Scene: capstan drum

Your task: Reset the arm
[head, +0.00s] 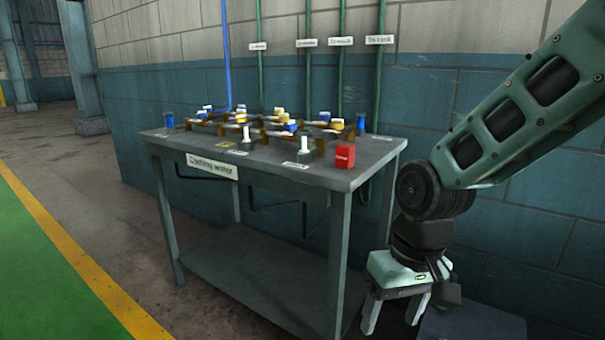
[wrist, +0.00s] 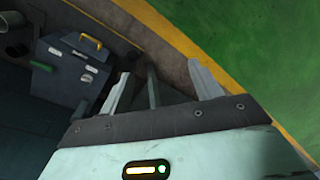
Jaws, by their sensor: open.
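My gripper (head: 393,318) hangs at the lower right of the head view, pointing down, in front of and to the right of the table. Its two fingers are apart with nothing between them. In the wrist view my gripper (wrist: 160,88) shows both pale fingers spread, with dark floor and a dark post seen between and beyond them. My arm comes in from the upper right of the head view and bends down at the elbow.
A grey table (head: 255,265) labelled "Cooling water" carries pipes with coloured valves and a red block (head: 345,156). A block wall (head: 480,100) with green pipes stands behind. A dark box with a yellow handle (wrist: 91,41) shows in the wrist view. Green floor (head: 40,270) lies clear at left.

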